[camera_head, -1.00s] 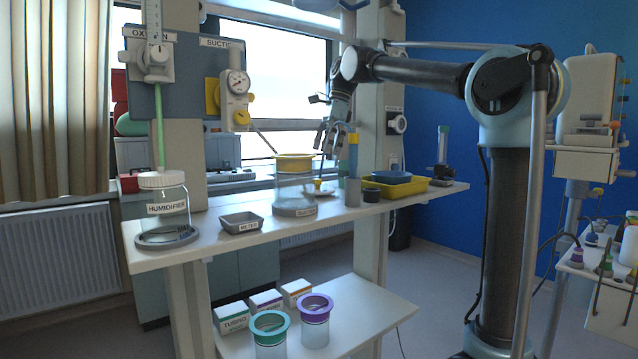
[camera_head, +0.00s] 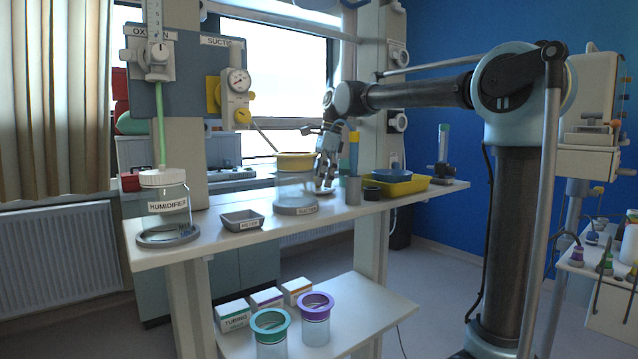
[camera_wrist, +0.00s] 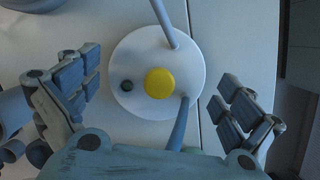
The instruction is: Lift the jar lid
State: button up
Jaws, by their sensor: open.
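The jar lid is a round white disc (camera_wrist: 135,55) with a yellow central knob (camera_wrist: 160,83), a small dark port and two grey-blue stubs or tubes. It lies on the white shelf and fills the middle of the wrist view. In the head view only part of the lid (camera_head: 321,192) shows, low behind my fingers. My gripper (camera_wrist: 160,88) is open, with fingers spread left and right of the lid and nothing between them touching it visibly. In the head view my gripper (camera_head: 326,172) points down beside the suction jar (camera_head: 295,185), a clear jar with a yellow rim.
A grey metal cylinder (camera_head: 353,191) with upright coloured tubes stands close right of my gripper. A yellow tray (camera_head: 413,186) with a blue bowl lies further right. A grey dish (camera_head: 241,220) and the humidifier jar (camera_head: 167,205) stand left. A wall post rises behind.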

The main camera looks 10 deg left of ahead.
jog(key=shift+s, duration=0.1)
jog(key=c, duration=1.6)
jog(key=shift+c, duration=0.2)
jog(key=shift+r, duration=0.3)
grip_shut()
jog(key=shift+r, duration=1.7)
